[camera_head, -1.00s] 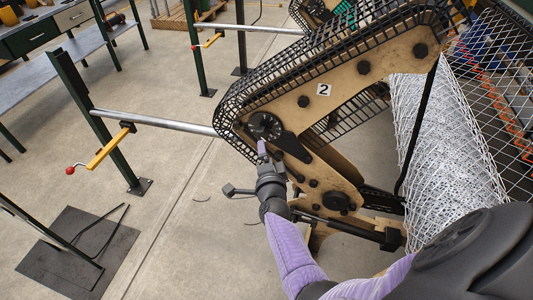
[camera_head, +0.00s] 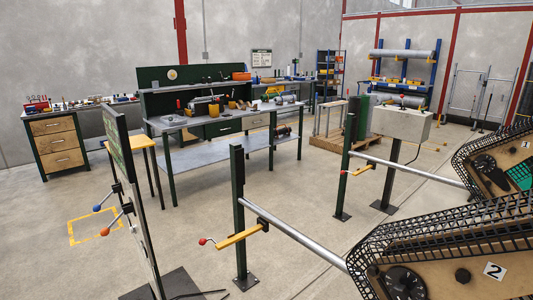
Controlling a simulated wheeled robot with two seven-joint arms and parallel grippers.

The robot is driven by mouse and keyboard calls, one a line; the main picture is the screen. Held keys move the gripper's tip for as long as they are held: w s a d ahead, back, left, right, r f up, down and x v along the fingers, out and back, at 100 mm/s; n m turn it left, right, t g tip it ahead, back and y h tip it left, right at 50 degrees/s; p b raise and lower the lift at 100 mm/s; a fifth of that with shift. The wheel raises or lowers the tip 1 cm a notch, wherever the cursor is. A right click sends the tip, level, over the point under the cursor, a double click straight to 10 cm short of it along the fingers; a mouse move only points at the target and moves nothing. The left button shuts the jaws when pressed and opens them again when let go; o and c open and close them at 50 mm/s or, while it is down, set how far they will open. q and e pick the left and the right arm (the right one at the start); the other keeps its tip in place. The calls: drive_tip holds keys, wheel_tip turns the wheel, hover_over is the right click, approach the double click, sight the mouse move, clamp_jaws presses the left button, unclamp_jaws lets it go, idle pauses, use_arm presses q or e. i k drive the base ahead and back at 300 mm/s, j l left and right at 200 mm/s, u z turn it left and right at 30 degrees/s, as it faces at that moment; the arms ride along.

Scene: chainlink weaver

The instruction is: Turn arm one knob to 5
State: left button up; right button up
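The weaver arm marked 1 (camera_head: 510,150) stands at the far right, partly cut off by the picture edge. Its round black knob (camera_head: 485,163) sits on the tan plate; its setting is too small to read. The nearer weaver arm marked 2 (camera_head: 470,278) fills the lower right corner, with its own black dial knob (camera_head: 405,283) near the bottom edge. Neither of my grippers shows in this view.
A silver bar (camera_head: 300,240) runs from a green post (camera_head: 239,215) to arm 2; another bar (camera_head: 410,169) reaches arm 1. A grey box on a stand (camera_head: 402,124) is behind. A panel with levers (camera_head: 130,190) stands left. Open concrete floor lies between.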

sight(483, 165)
drive_tip(key=z, duration=1.6)
